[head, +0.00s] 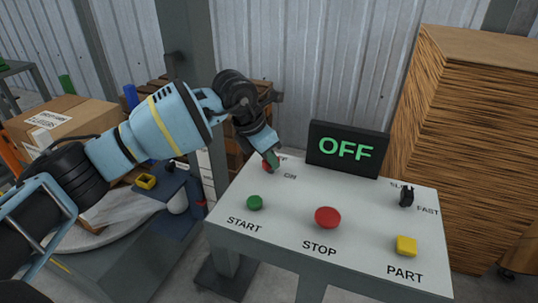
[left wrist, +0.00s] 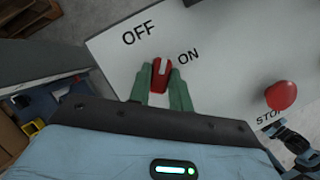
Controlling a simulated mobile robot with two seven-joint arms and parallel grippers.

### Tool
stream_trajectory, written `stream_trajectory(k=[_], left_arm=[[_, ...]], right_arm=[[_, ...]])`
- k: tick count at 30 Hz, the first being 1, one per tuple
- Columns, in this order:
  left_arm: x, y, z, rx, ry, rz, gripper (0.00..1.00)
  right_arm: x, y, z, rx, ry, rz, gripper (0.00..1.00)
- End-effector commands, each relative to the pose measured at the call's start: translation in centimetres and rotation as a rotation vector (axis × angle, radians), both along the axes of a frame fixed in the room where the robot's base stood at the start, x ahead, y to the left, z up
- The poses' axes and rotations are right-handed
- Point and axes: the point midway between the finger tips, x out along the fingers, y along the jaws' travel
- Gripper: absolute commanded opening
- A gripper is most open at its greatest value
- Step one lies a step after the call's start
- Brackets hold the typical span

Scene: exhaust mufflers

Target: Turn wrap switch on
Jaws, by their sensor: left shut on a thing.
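The wrap switch is a small red knob (left wrist: 156,82) with a pale stripe, on the panel at the OFF and ON labels. In the head view its red edge (head: 265,167) shows at the panel's back left, mostly behind the gripper. My left gripper (left wrist: 161,84) has its green fingers on both sides of the knob and is shut on it. It also shows in the head view (head: 271,161), reaching down from above. In the left wrist view the stripe points up, between the OFF and ON labels. The display (head: 346,149) reads OFF in green. My right gripper is not in view.
The panel (head: 285,225) also carries a green START button (head: 254,202), a red STOP button (head: 327,217), a yellow PART button (head: 406,246) and a black speed switch (head: 406,196).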

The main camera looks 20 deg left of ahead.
Motion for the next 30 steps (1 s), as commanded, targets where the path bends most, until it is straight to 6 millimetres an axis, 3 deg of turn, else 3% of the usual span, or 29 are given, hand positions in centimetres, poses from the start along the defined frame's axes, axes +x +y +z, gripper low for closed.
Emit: stream_trajectory(k=[18, 30], left_arm=[[0.4, 0.2, -0.1, -0.001, 0.000, -0.576, 0.00], [0.5, 0.2, -0.1, 0.000, 0.001, -0.841, 0.00]], right_arm=[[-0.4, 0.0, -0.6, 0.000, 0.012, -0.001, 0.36], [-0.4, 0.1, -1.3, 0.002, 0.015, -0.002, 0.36]])
